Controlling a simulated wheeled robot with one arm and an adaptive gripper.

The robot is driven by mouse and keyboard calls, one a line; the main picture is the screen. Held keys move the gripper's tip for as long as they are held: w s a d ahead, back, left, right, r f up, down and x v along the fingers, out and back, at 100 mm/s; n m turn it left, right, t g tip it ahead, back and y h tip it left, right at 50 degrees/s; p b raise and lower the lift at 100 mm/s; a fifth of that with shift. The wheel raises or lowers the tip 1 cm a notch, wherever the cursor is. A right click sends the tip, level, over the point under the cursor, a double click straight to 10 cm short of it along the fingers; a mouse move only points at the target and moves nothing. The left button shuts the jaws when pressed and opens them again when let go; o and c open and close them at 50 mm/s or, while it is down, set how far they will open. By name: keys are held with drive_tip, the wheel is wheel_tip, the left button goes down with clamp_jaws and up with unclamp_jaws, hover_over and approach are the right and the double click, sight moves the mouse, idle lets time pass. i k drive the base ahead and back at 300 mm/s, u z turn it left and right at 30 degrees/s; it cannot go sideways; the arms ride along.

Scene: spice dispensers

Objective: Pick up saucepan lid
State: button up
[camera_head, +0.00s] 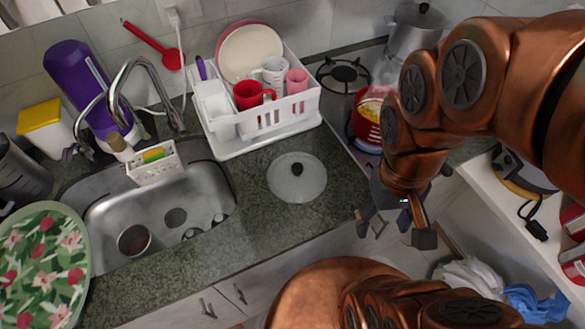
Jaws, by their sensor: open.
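The saucepan lid (283,187) is a round, pale, translucent disc with a dark knob in its middle. My gripper (397,235) is open and empty. It hangs to the right of the lid and a little lower in the picture, in front of the counter's edge, apart from the lid. Nothing covers the lid.
A white dish rack (229,137) with mugs and plates stands behind the lid. The steel sink (205,184) is at left. A red pot (368,120) sits on the stove beyond my arm. A white shelf (510,215) is at right. The counter around the lid is clear.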

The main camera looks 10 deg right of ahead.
sight(295, 177)
drive_tip(key=u, duration=0.9)
drive_tip(key=k, duration=0.65)
drive_tip(key=u, duration=1)
